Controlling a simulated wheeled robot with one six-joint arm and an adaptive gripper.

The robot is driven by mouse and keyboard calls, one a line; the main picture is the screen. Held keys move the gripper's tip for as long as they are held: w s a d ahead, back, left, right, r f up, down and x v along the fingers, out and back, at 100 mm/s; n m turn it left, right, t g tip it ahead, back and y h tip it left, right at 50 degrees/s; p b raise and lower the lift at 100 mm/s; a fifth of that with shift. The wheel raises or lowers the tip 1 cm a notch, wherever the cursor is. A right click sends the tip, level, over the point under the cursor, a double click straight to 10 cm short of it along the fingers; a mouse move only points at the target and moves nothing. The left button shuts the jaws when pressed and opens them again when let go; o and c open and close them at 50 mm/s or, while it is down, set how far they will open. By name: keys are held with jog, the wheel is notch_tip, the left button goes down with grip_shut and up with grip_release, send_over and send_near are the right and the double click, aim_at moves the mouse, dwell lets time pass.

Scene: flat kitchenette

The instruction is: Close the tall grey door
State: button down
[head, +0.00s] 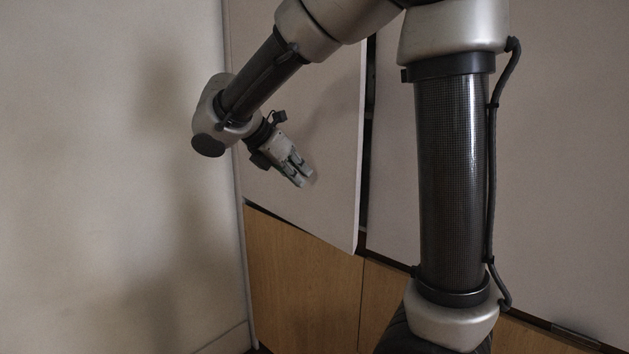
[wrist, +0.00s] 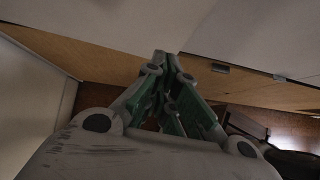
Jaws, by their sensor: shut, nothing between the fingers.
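The tall grey door (head: 335,120) stands slightly ajar in the head view. Its right edge sits forward of the panel beside it, with a dark gap (head: 368,150) along that edge. Its lower edge is above the wooden fronts. My gripper (head: 304,180) is shut and empty, in front of the door's lower part, with its fingertips close to the door face. I cannot tell whether they touch it. In the wrist view my shut gripper (wrist: 166,62) points toward the pale panels and wood. My arm hides the door's upper part in the head view.
Wooden cupboard fronts (head: 300,285) lie below the door. A grey panel (head: 560,150) stands to the right, partly behind my arm. A plain wall (head: 90,180) closes off the left side, close to my wrist. Dark objects (wrist: 245,125) show at the wrist view's lower right.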

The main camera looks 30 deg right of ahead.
aim_at(340, 181)
jog(key=shift+d+r+x, duration=0.35)
jog(key=shift+x, duration=1.6)
jog(key=shift+d+r+x, duration=0.3)
jog(key=shift+x, duration=1.65)
jog(key=shift+d+r+x, duration=0.35)
jog(key=shift+x, duration=1.6)
jog(key=shift+w, duration=0.2)
jog(key=shift+n+t, duration=0.3)
jog(key=shift+n, duration=0.2)
jog(key=d, duration=0.2)
jog(key=w+d, duration=0.1)
jog(key=d, duration=0.2)
jog(key=shift+w, duration=0.1)
jog(key=shift+a, duration=0.1)
